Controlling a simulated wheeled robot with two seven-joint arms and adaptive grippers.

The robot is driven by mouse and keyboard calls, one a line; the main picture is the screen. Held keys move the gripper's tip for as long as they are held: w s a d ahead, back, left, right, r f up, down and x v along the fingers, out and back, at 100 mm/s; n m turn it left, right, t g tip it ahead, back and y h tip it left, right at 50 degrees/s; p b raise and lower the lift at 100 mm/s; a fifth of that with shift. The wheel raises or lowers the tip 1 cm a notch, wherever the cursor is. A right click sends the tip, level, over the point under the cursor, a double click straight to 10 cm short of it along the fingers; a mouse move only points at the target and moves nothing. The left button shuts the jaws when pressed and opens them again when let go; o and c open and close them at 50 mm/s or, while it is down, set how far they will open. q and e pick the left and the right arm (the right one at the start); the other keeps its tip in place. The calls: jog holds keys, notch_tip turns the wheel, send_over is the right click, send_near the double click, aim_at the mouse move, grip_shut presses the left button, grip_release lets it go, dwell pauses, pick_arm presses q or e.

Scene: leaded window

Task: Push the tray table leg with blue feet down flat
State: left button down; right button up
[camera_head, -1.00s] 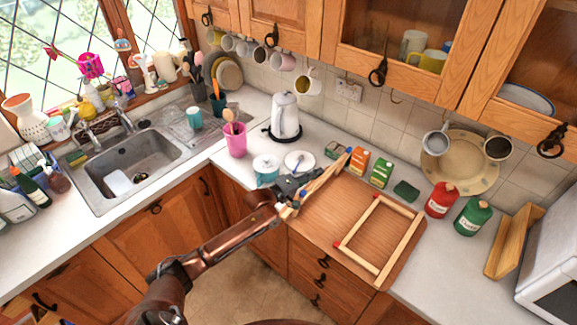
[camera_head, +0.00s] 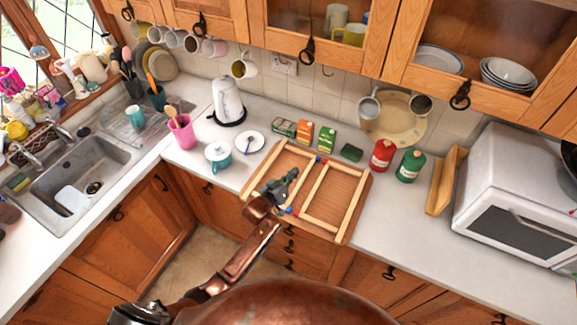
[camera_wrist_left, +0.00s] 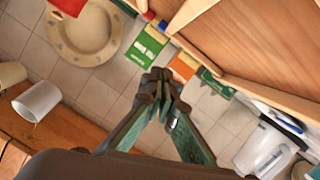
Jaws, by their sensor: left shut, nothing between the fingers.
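The wooden tray table (camera_head: 342,190) lies upside down on the counter. Its leg frame with blue feet (camera_head: 300,152) is on the left half and appears down flat, its blue feet beside the red feet of the other leg frame (camera_head: 318,190). That right frame also lies flat. My left gripper (camera_head: 292,174) is shut and empty over the left half, hiding part of the leg frame; I cannot tell whether it touches. In the left wrist view the shut fingers (camera_wrist_left: 161,78) are near the tray (camera_wrist_left: 240,45), with a red and a blue foot close together. My right gripper is out of view.
Small boxes, including a green one (camera_head: 327,138), stand behind the tray with a dark green sponge (camera_head: 351,152). Red (camera_head: 382,155) and green (camera_head: 410,166) canisters are to the right. A teal pot (camera_head: 218,156) and white plate (camera_head: 249,142) are left.

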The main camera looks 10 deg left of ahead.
aim_at(297, 185)
pick_arm(q)
jog(key=shift+s+d+f+m, duration=0.1)
jog(key=shift+d+f+m, duration=0.25)
jog(key=shift+f, duration=0.25)
jog(key=shift+d+f+m+y+b, duration=0.3)
jog(key=shift+f+m+b, duration=0.1)
jog(key=shift+f, duration=0.3)
jog(key=shift+s+d+f, duration=0.1)
jog(key=shift+d+f, duration=0.1)
jog(key=shift+f, duration=0.5)
